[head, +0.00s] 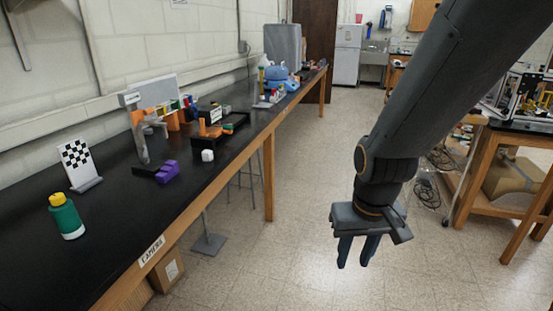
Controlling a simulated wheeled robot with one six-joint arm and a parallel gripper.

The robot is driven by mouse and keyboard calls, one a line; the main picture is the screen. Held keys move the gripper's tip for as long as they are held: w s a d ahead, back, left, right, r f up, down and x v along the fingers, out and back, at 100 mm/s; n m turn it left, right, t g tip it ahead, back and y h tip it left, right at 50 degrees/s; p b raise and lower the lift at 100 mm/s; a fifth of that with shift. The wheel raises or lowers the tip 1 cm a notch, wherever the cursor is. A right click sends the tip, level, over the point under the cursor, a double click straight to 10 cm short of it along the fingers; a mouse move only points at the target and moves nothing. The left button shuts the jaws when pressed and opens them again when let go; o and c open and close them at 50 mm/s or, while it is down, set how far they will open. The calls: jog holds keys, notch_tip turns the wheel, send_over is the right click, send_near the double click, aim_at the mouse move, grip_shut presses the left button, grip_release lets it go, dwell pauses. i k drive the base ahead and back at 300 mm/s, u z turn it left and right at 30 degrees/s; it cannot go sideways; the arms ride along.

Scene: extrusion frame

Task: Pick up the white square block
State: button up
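My gripper (354,266) hangs pointing down over the open floor, well to the right of the bench and apart from the block. Its two fingers show a gap with nothing between them.
A green bottle with a yellow cap (66,218) and a checkered board (77,163) stand at the bench's near left. A black-and-orange fixture (215,128) stands behind the block.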

aim_at(207, 156)
jog(key=z, duration=0.45)
jog(key=i, duration=1.5)
jog(key=u, duration=1.2)
jog(key=i, duration=0.75)
jog(key=u, duration=1.25)
jog(key=i, duration=0.3)
jog(key=u, duration=0.25)
